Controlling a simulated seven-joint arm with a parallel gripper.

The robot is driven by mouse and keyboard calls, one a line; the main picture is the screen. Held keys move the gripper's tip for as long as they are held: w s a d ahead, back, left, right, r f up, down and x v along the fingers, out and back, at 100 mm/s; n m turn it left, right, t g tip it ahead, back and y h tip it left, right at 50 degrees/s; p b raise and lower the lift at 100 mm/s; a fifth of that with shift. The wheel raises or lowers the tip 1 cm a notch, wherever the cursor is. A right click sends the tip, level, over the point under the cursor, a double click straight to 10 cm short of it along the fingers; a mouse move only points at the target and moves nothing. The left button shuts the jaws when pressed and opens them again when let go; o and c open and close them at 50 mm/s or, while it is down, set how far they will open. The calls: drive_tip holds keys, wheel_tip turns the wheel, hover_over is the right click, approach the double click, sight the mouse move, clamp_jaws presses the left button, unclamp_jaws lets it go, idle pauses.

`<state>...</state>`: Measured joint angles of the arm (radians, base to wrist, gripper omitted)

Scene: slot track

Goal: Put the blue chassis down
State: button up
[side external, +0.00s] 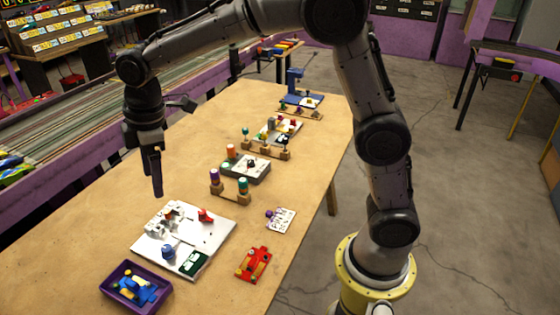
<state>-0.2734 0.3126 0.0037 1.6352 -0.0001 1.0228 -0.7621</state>
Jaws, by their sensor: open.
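A blue piece with yellow parts, which looks like the blue chassis (139,286), lies in a purple tray (160,303) at the table's near left corner. My gripper (157,192) points down above the table, up and behind the tray and apart from it. Its fingers are seen nearly edge-on. It is open and nothing shows between the fingers. The chassis's underside is hidden in the tray.
A white board (215,238) with several small fixtures stands just behind the tray. A red chassis-like piece (254,264) lies to its right, near the table's edge. Several stands and a grey block (245,168) fill the table's middle. The table's left side is clear.

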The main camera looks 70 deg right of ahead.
drive_tip(key=s+d+r+m+t, duration=0.1)
drive_tip(key=s+d+r+m, duration=0.3)
drive_tip(key=s, duration=0.6)
drive_tip(key=s+d+r+m+t, duration=0.2)
drive_tip(key=s+d+m, duration=0.3)
drive_tip(key=s, duration=0.5)
drive_tip(key=s+d+f+m, duration=0.2)
drive_tip(key=s+d+f, duration=0.1)
drive_tip(key=s, duration=0.4)
drive_tip(key=shift+s+d+m+t+h, duration=0.2)
drive_tip(key=shift+s+m+t+h, duration=0.1)
drive_tip(key=shift+s+m, duration=0.1)
